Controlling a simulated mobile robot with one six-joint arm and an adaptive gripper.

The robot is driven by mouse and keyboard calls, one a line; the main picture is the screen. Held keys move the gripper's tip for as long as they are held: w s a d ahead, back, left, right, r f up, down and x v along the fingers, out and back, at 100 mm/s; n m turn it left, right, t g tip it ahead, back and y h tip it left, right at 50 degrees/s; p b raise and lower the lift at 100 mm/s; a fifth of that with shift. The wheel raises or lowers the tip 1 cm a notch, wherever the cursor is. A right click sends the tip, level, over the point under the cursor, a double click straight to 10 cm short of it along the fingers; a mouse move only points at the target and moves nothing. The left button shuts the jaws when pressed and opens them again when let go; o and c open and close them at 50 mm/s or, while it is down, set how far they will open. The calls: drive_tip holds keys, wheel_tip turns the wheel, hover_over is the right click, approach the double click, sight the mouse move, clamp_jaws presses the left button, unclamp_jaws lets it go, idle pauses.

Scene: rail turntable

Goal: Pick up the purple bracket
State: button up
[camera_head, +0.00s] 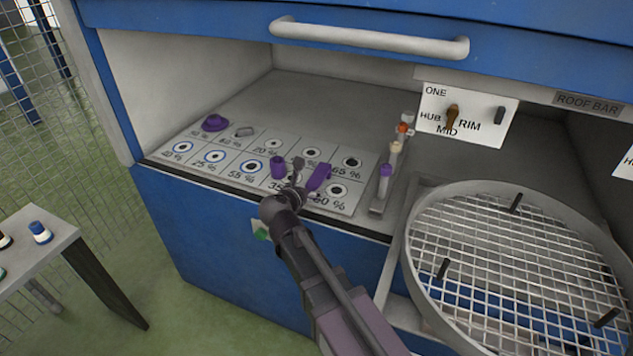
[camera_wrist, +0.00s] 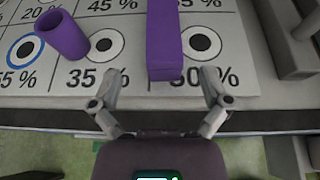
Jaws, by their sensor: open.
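My gripper (camera_head: 297,178) is open and empty at the board's front edge. In the wrist view the fingers of my gripper (camera_wrist: 161,80) spread to either side of the bar's near end, apart from it. The height gap between them is hard to tell.
A purple cylinder (camera_head: 278,167) stands left of the bracket and also shows in the wrist view (camera_wrist: 63,36). A purple hat-shaped piece (camera_head: 214,123) and a grey piece (camera_head: 243,131) sit farther left. A rack with tubes (camera_head: 386,178) and a round mesh turntable (camera_head: 510,265) are right.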

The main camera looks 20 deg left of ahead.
sight(315, 179)
drive_tip(key=shift+x, duration=0.8)
drive_tip(key=shift+d+b+x, duration=0.15)
drive_tip(key=shift+b+x, duration=0.35)
drive_tip(key=shift+x, duration=0.8)
drive_tip(key=shift+d+b+x, duration=0.1)
drive_tip(key=shift+b+x, duration=0.4)
drive_tip(key=shift+x, duration=0.8)
drive_tip(key=shift+r, duration=0.1)
clamp_jaws()
drive_tip(key=shift+r, duration=0.2)
